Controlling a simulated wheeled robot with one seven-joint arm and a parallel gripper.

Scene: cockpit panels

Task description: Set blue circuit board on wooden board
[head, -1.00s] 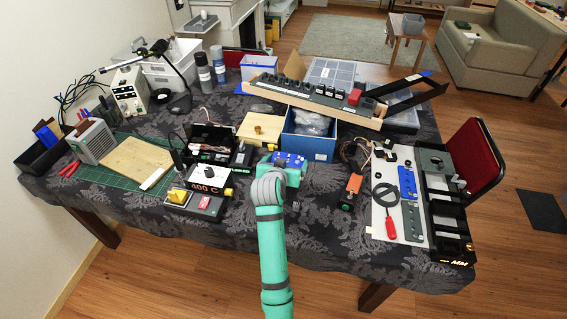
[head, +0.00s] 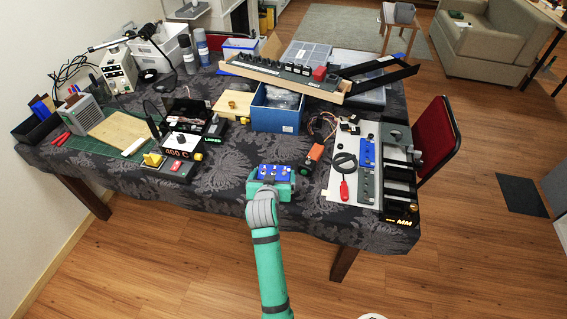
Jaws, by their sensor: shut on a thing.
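My gripper (head: 271,187) is shut on the blue circuit board (head: 274,172). It holds the board near the front edge of the table, and the jaws hide part of it. I cannot tell how high above the cloth it is. A light wooden board (head: 118,133) lies on the green cutting mat at the table's left end, well to the left of my gripper.
The table (head: 225,185) has a dark patterned cloth. A black "400 C" unit (head: 180,150) stands between my gripper and the wooden board. A blue box (head: 274,117) is behind my gripper. An orange-topped device (head: 314,155) and a panel with a red screwdriver (head: 344,190) lie to the right.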

